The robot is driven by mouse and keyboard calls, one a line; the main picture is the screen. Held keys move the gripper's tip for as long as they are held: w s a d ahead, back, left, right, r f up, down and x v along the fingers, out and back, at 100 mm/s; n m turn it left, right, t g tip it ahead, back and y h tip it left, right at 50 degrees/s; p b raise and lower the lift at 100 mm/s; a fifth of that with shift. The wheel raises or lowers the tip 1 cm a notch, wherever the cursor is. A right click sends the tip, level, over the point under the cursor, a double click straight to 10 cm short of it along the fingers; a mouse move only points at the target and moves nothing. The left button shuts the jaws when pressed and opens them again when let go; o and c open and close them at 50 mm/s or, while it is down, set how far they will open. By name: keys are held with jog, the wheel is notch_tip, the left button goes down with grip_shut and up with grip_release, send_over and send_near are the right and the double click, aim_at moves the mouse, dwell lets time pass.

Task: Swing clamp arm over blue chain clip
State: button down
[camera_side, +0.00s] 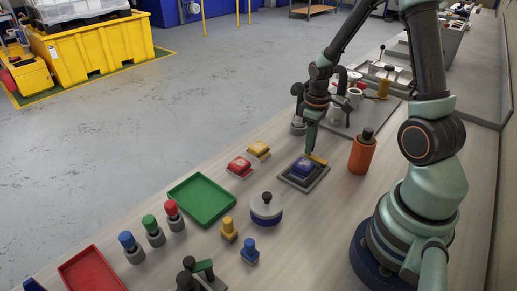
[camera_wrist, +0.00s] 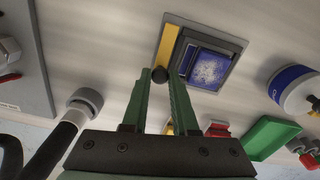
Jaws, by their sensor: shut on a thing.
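The blue chain clip (camera_side: 303,168) sits in a dark square holder on a grey base plate (camera_side: 290,180) on the bench. In the wrist view the clip (camera_wrist: 208,68) shows a worn, pale-speckled top. The yellow clamp arm (camera_wrist: 167,45) lies along the left side of the clip in that view, beside it and not across it. It also shows behind the clip in the side view (camera_side: 318,160). A black knob (camera_wrist: 159,74) is at the arm's near end. My gripper (camera_wrist: 160,76) is shut on this knob, one green finger on each side; its fingertips (camera_side: 309,153) point down.
An orange cylinder (camera_side: 362,152) stands right of the base plate. A red block (camera_side: 239,166) and a yellow block (camera_side: 258,150) lie to the left. A white-and-blue round canister (camera_side: 266,208) and a green tray (camera_side: 202,199) are nearer the camera. A grey fixture plate (camera_side: 372,105) lies behind.

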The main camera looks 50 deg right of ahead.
jog(key=shift+a+n, duration=0.5)
jog(key=shift+n, duration=0.7)
jog(key=c, duration=0.7)
grip_release()
jog(key=shift+r, duration=0.1)
notch_tip(320, 180, up, 12)
